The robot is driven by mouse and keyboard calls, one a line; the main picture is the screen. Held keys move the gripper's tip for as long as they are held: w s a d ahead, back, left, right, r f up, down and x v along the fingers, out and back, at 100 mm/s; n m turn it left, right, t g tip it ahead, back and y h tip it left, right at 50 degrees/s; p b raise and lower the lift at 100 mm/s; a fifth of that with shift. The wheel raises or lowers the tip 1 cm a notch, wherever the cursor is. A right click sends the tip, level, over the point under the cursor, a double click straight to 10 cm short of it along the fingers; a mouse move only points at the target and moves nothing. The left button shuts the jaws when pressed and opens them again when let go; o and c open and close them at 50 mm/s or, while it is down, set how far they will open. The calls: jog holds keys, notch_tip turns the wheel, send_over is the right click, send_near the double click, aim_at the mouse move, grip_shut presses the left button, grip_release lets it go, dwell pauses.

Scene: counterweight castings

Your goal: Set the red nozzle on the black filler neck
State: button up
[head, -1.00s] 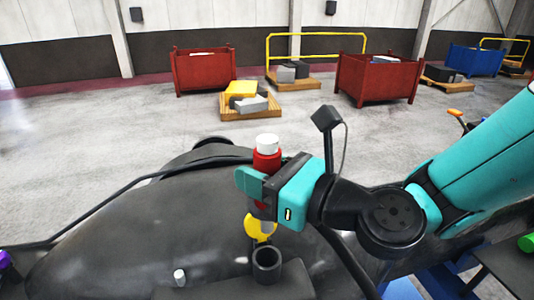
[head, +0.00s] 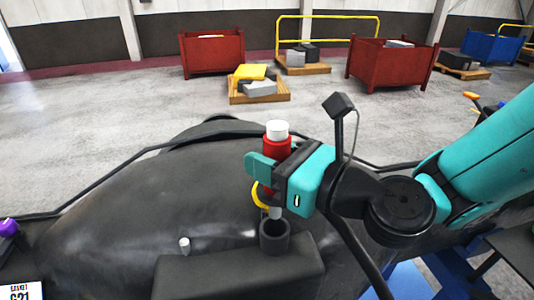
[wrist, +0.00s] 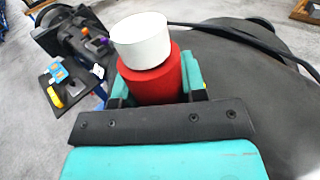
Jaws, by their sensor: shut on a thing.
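The red nozzle (head: 273,152) has a white top and a grey lower tip. My gripper (head: 272,165) is shut around its red body and holds it roughly upright. In the head view, the grey tip is just above the open mouth of the black filler neck (head: 274,243), close to its rim; whether it touches or has entered cannot be told. In the wrist view, the nozzle (wrist: 153,75) sits between my fingers, white end toward the camera. The filler neck is hidden in the wrist view.
A large dark casting (head: 130,210) lies under the gripper. A yellow ring (head: 259,195) is behind the nozzle, partly hidden. A small white peg (head: 184,244) stands left of the neck. Red bins (head: 211,55) and pallets stand far back on open floor.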

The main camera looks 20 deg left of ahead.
aim_at(269, 199)
jog(key=shift+f+b, duration=0.45)
jog(key=shift+f, duration=0.35)
jog(key=shift+p, duration=0.4)
dwell(1.0)
jog(key=shift+f+b, duration=2.8)
jog(key=shift+f, duration=0.4)
jog(key=o, duration=0.9)
jog(key=shift+s, duration=0.1)
